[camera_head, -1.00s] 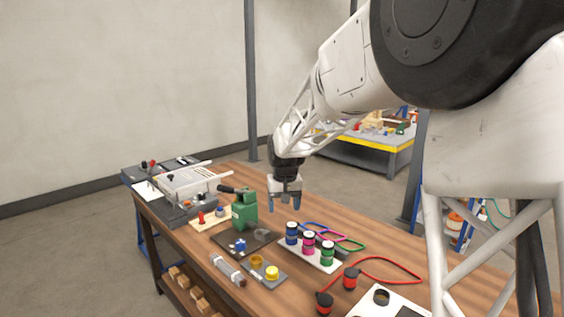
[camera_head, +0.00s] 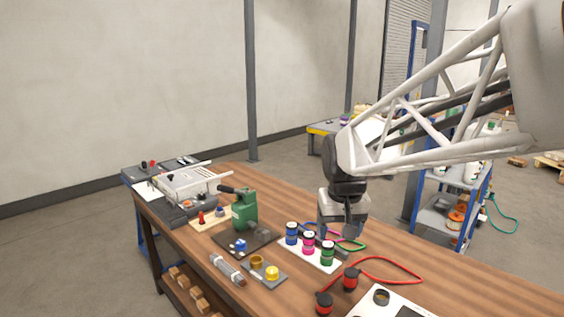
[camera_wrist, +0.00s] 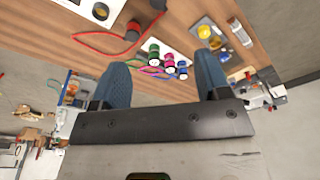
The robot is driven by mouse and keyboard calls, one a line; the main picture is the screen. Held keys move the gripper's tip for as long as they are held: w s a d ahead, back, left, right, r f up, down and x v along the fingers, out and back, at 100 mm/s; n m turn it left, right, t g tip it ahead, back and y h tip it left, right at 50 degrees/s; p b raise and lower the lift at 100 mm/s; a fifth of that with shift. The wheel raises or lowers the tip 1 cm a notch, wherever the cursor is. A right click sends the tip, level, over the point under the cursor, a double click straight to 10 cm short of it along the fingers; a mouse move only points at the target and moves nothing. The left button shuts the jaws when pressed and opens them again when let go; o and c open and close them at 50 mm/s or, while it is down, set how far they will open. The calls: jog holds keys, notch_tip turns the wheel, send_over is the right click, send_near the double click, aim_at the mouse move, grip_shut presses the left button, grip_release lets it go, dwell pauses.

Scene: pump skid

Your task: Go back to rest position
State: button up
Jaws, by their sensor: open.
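My gripper (camera_head: 339,232) is above the workbench (camera_head: 450,268), behind the row of coloured bottles in the head view. Its two blue fingers (camera_wrist: 165,85) are spread wide with nothing between them in the wrist view. The bottles, blue (camera_head: 292,233), pink (camera_head: 308,242) and green (camera_head: 327,253), stand on a white plate with coloured loops beside them. In the wrist view the bottles show beyond the fingers, apart from them. The fingertips are partly unclear in the head view.
A green pump-like device (camera_head: 244,210) stands on a dark plate. A red cable (camera_head: 390,262) and two red-black parts lie near the front right. A grey machine (camera_head: 190,186) is at the bench's far left. A blue shelf rack (camera_head: 450,210) stands behind. The bench's right part is largely clear.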

jog(key=s+d+f, duration=0.2)
jog(key=s+d, duration=0.1)
jog(key=s, duration=0.8)
jog(key=s+d+f+m, duration=0.1)
jog(key=s+d+f, duration=0.1)
jog(key=s, duration=1)
jog(key=shift+d+f+t, duration=0.15)
jog(key=shift+d+t, duration=0.25)
jog(key=shift+d, duration=0.15)
